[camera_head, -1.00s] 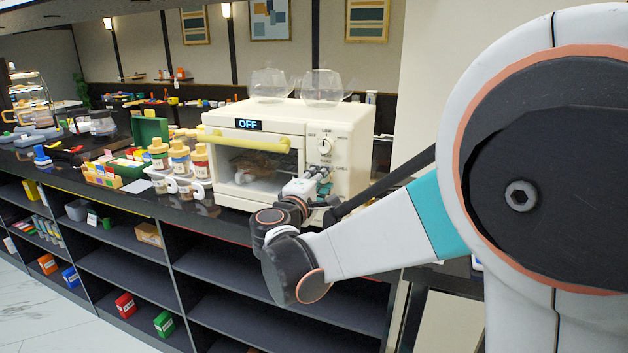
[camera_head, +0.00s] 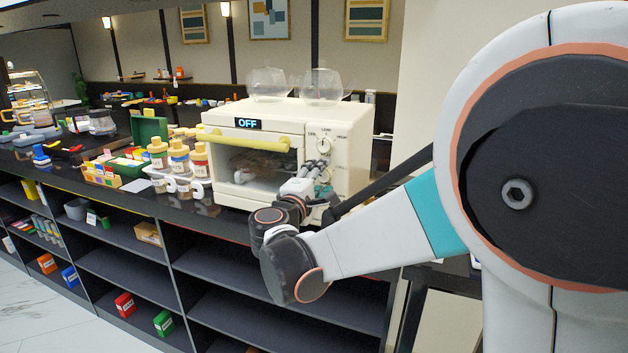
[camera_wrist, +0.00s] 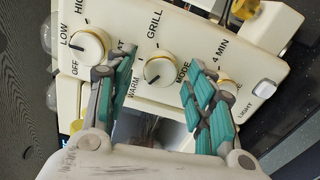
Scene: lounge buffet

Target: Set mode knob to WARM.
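The cream oven (camera_head: 350,178) stands on the counter, and its display reads OFF. In the wrist view, the mode knob (camera_wrist: 159,70) is the middle of three knobs, with GRILL above it and WARM at its lower left. A small mark shows on its lower left face, but I cannot be sure where it points. My gripper (camera_head: 318,172) is at the oven's control panel; in the wrist view its teal fingers (camera_wrist: 160,82) are open, one on each side of the mode knob. I see no clear contact. In the head view my gripper hides the lower knobs.
The upper knob (camera_wrist: 88,45), marked LOW and OFF, is close to one finger. The lower knob (camera_wrist: 229,91), marked 4 MIN, is partly behind the other. The yellow door handle (camera_head: 245,139) sticks out left of the panel. Sauce bottles (camera_head: 179,158) stand left of the oven.

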